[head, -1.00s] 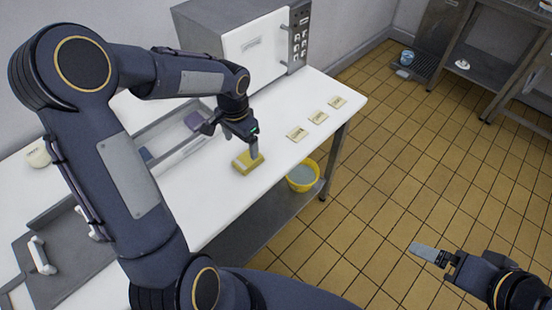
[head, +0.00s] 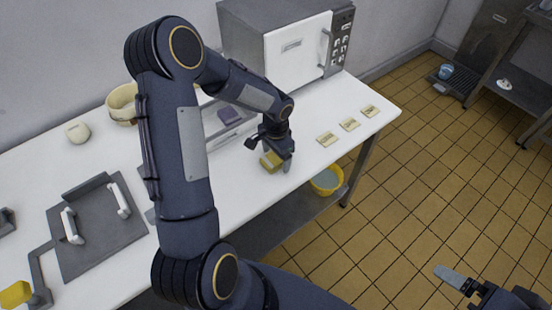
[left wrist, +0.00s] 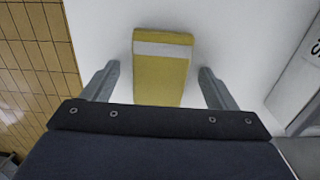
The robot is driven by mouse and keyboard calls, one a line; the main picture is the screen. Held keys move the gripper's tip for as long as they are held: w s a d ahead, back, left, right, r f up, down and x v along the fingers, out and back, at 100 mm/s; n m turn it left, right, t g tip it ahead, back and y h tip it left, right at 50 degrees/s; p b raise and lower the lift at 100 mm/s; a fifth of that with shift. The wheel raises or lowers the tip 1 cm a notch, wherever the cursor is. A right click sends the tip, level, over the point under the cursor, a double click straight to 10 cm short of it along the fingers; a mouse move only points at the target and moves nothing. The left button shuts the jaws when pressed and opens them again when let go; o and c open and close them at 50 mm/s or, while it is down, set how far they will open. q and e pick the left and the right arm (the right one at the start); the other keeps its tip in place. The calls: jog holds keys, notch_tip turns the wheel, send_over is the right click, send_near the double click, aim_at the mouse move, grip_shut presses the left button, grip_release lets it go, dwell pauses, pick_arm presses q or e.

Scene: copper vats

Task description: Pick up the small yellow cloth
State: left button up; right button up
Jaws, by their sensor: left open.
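The small yellow cloth (head: 271,161) lies folded on the white worktop near its front edge. In the left wrist view the cloth (left wrist: 160,78) is a yellow block with a pale band across it. My left gripper (head: 277,158) is at the cloth and partly covers it in the head view. In the left wrist view the left gripper (left wrist: 160,70) is open, one finger on each side of the cloth, with gaps between. My right gripper (head: 450,277) is at the lower right over the floor, away from the table; its finger gap cannot be made out.
A microwave (head: 297,45) stands at the back of the worktop (head: 232,188). Several small labels lie to the right. A grey lidded panel (head: 100,235), a cream pot (head: 122,102) and another yellow item (head: 15,293) are on the left. A yellow bucket (head: 326,181) stands below the front edge.

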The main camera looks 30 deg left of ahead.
pick_arm(q)
jog(key=c, duration=1.1)
jog(key=shift+r, duration=0.1)
jog(key=shift+r, duration=0.3)
notch_tip(320, 180, up, 2)
jog(key=s+d+r, duration=0.3)
jog(key=s+d+r+b, duration=0.1)
jog(key=s+d+r, duration=0.2)
jog(key=s+r, duration=0.1)
jog(key=s+d+r+b, duration=0.1)
jog(key=s+d+r, duration=0.2)
jog(key=s, duration=0.1)
jog(key=shift+r, duration=0.15)
jog(key=shift+w, duration=0.1)
